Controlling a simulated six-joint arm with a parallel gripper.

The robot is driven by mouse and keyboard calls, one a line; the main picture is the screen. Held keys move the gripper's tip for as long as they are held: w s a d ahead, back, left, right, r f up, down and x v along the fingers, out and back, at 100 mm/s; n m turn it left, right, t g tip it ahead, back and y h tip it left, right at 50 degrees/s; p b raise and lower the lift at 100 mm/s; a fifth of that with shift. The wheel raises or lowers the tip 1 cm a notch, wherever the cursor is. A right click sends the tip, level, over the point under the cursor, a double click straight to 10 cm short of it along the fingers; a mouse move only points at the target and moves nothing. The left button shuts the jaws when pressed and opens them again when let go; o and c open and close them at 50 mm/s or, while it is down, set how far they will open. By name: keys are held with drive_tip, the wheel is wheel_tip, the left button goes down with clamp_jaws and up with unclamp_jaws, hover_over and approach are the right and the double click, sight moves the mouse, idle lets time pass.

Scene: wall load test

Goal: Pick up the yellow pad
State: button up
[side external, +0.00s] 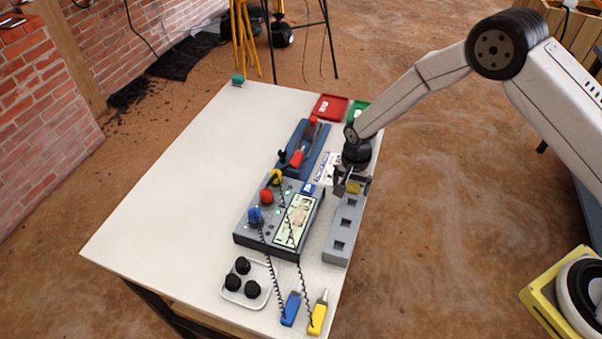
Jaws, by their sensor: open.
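A small yellow block (353,187), which looks like the yellow pad, shows at my gripper's fingers, near the far end of a grey block with square holes. My gripper (350,184) points down over the table's right edge, its dark fingers open around or just beside the yellow piece. At this size I cannot tell whether the fingers touch it, or whether it rests on the grey block. The fingers partly cover it.
The grey block (343,229) lies right of a test box (296,246) with coloured knobs and a screen. A blue clamp fixture (306,146), a red tray (330,107) and a green tray (358,111) stand farther back. The white table's left side (170,190) is clear.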

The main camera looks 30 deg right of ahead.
clamp_jaws()
idle(0.3)
drive_tip(key=shift+r, duration=0.1)
drive_tip(key=shift+r, duration=0.75)
drive_tip(key=s+d+r, duration=0.2)
drive_tip(key=s+r, duration=0.9)
drive_tip(key=s, duration=0.2)
drive_tip(key=shift+s+d+r, duration=0.2)
drive_tip(key=shift+s+d, duration=0.05)
drive_tip(key=shift+s, duration=0.15)
